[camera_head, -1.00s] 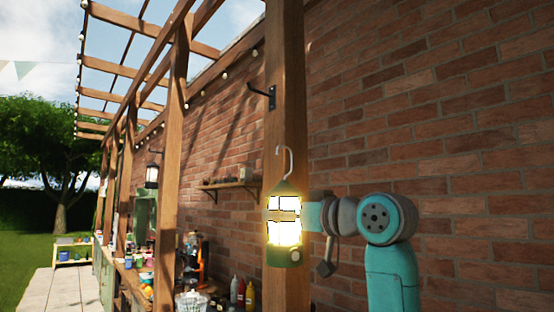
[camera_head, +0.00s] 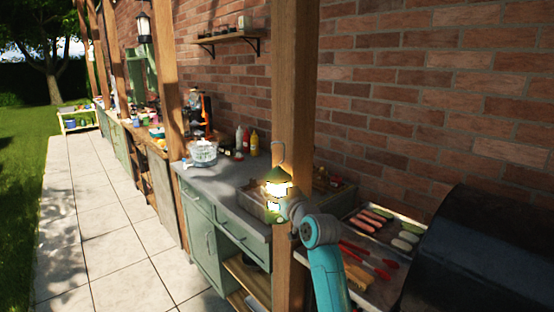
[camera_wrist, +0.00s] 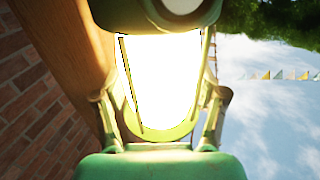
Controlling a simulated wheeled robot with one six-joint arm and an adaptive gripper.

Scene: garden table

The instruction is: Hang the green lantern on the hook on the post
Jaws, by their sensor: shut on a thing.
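The green lantern (camera_head: 277,181) is lit and upright in the head view, in front of the wooden post (camera_head: 295,95). Its wire handle (camera_head: 278,152) stands up above the green cap. My gripper (camera_wrist: 163,120) is shut on the lantern, with a finger on each side of its glowing body in the wrist view. In the head view the gripper is mostly hidden behind the lantern's glow. The hook on the post is out of the head view, and I do not see it in the wrist view. The post runs along the left side of the wrist view.
A grill (camera_head: 480,260) and a tray of food (camera_head: 385,232) are at right. A brick wall (camera_head: 400,110) stands behind. Another lantern (camera_head: 144,27) hangs farther left.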

